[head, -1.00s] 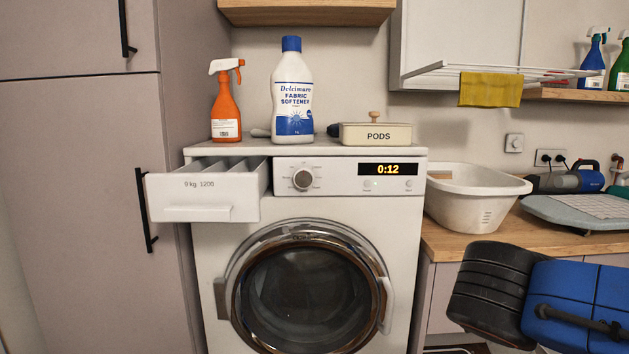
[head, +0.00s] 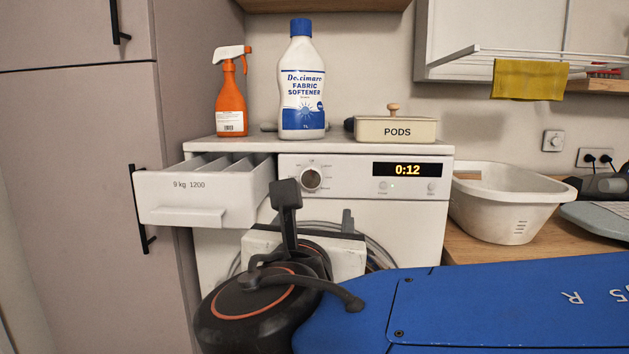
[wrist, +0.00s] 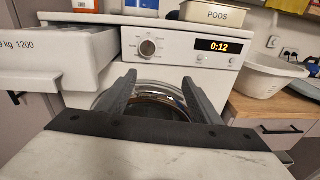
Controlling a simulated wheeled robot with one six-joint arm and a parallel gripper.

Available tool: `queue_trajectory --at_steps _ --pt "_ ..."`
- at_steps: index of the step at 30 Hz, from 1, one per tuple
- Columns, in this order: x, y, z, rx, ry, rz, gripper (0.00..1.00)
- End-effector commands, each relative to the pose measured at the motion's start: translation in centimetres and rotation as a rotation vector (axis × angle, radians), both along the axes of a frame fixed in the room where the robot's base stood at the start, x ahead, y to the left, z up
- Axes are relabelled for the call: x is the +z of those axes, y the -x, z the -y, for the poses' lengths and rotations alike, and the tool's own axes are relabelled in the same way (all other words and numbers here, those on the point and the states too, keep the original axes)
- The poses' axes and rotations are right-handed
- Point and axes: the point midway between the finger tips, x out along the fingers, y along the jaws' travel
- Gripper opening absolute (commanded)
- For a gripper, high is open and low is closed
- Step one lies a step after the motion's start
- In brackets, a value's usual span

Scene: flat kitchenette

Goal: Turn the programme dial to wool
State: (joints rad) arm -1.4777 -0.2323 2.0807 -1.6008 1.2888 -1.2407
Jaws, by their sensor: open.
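My gripper (head: 316,205) is in front of the machine, below the dial, open and empty. In the wrist view its two fingers (wrist: 160,87) stand apart in front of the door, with the dial beyond and above them. My gripper and arm hide most of the round door in the head view.
The detergent drawer (head: 200,193) is pulled out left of the dial. An orange spray bottle (head: 231,100), fabric softener (head: 302,85) and a PODS tin (head: 396,129) stand on the machine. A white basin (head: 510,205) sits on the wooden counter at right.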

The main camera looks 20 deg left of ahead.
Motion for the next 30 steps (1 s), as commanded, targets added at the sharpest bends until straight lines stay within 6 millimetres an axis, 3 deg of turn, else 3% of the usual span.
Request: queue_trajectory --at_steps 5,10,30 --pt "1.1 1.9 -2.2 0.048 0.040 0.054 0.58" --pt "1.3 1.4 -2.5 0.051 0.045 0.061 0.58" --pt "1.2 -7.2 -4.4 0.047 0.045 0.059 0.58"
